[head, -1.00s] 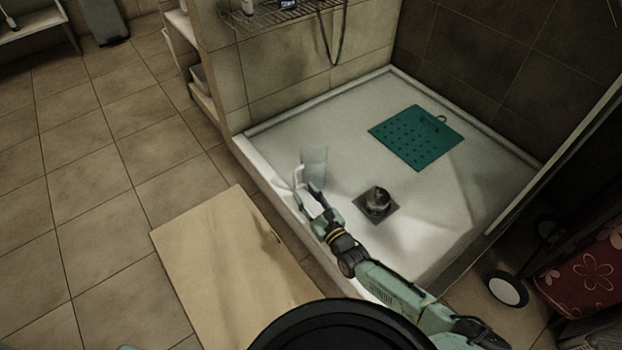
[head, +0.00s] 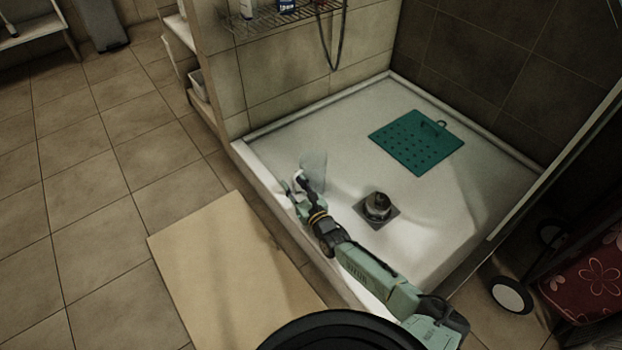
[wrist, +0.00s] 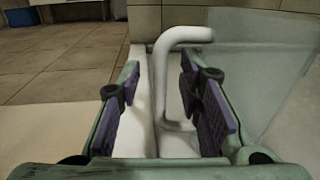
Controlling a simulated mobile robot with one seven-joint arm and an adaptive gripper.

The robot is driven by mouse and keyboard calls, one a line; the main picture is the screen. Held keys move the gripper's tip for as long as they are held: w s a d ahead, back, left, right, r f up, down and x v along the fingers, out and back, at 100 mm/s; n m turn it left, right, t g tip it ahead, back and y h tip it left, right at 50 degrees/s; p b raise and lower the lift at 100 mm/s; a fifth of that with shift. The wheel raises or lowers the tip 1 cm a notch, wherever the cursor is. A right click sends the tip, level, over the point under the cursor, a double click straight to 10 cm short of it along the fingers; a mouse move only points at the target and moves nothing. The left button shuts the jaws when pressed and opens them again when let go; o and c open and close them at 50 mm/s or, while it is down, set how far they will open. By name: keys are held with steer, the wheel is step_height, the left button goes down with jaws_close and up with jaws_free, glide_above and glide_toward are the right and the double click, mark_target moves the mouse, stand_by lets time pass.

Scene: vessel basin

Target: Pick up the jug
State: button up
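The jug (head: 315,172) is a pale, see-through vessel standing upright on the white shower tray, close to its front-left edge. Its white handle faces my gripper. In the wrist view the bent white handle (wrist: 161,70) rises between my two fingers, and the clear body (wrist: 255,65) fills the right side. My gripper (head: 294,188) is at the handle side of the jug. In the wrist view my gripper (wrist: 165,105) is open, with gaps between its purple pads and the handle. The jug's lower part is partly hidden in the head view.
The shower tray's raised rim (head: 262,176) runs below my arm. A drain with a metal piece (head: 377,207) sits right of the jug. A green perforated mat (head: 417,142) lies farther back. A beige mat (head: 225,270) lies on the floor in front.

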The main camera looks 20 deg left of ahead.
steer(key=shift+c, duration=0.5)
jaws_close()
stand_by(0.4)
